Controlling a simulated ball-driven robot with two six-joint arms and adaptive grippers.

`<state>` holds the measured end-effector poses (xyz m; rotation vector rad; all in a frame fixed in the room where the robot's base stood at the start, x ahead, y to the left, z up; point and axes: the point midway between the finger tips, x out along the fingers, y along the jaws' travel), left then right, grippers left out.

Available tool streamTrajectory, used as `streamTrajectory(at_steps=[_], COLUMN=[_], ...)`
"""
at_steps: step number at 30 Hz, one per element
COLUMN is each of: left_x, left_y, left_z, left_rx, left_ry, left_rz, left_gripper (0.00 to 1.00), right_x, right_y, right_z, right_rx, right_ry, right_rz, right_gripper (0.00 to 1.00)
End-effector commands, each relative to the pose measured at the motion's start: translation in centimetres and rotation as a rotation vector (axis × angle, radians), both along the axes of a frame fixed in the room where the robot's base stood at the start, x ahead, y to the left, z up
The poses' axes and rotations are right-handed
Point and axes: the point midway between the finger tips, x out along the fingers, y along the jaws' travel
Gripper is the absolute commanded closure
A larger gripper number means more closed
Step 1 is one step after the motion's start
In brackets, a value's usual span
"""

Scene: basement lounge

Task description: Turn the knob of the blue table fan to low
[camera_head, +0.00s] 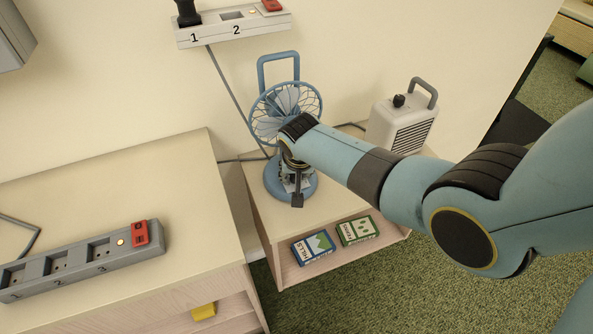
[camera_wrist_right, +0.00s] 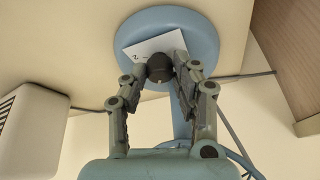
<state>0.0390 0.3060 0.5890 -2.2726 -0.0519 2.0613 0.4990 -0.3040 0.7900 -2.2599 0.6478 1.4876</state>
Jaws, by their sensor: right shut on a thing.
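The blue table fan (camera_head: 285,103) stands on a small cream-topped table, with its round base (camera_head: 272,182) partly hidden by my right arm. In the right wrist view the blue base (camera_wrist_right: 200,36) carries a white label card and a dark knob (camera_wrist_right: 160,67). My right gripper (camera_wrist_right: 163,78) has its fingertips shut on the knob. In the head view my right gripper (camera_head: 297,185) is at the front of the base, and the knob is hidden there. The knob's pointer setting cannot be read. My left gripper is not in view.
A white heater (camera_head: 402,120) stands right of the fan. Two boxes, one blue (camera_head: 313,247) and one green (camera_head: 357,230), lie on the shelf below. A wall power strip (camera_head: 235,25) is above. Another strip (camera_head: 85,259) lies on the cabinet at left.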

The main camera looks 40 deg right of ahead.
Motion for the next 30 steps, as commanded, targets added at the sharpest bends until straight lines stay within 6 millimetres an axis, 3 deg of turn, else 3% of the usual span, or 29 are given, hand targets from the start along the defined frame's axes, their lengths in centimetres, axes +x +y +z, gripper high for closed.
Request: streamTrajectory(at_steps=[15, 30], left_x=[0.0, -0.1], left_y=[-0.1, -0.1], left_z=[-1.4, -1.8], left_rx=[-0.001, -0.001], left_ry=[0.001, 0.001], left_rz=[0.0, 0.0], left_gripper=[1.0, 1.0], right_x=[0.3, 0.3], right_y=[0.3, 0.4], right_z=[-0.1, 0.0], right_rx=[0.001, 0.003], right_ry=[-0.001, -0.001], right_rz=[-0.393, -0.501], right_gripper=[1.0, 1.0])
